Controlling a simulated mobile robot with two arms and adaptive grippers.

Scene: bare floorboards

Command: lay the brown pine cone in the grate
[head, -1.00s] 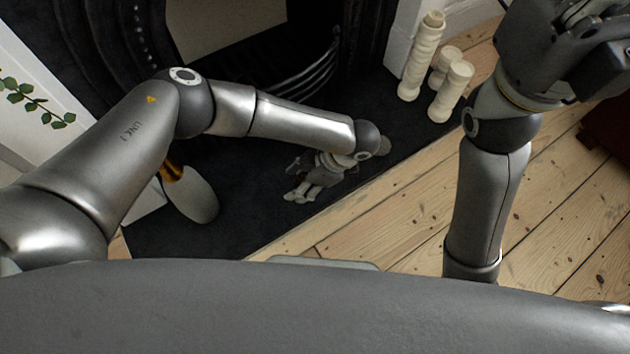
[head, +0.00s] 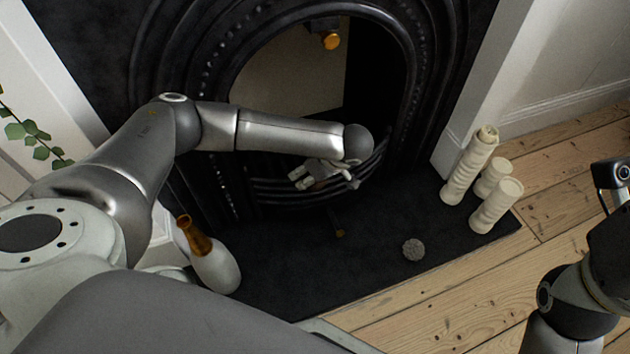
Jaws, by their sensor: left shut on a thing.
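My left gripper (head: 308,182) is at the front bars of the black grate (head: 265,190), in the fireplace opening. It is shut on a small brown thing (head: 318,185), which looks like the brown pine cone; the fingers and wrist hide most of it. I cannot tell whether it touches the bars or is over or in front of them. My right arm shows at the right edge, but its fingers are out of the picture.
A grey round cone-like ball (head: 413,249) lies on the dark hearth (head: 370,270). Several cream candles (head: 471,166) stand at its right end. A white vase with an amber neck (head: 215,268) stands at left. An amber piece (head: 330,41) shows in the fireplace opening.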

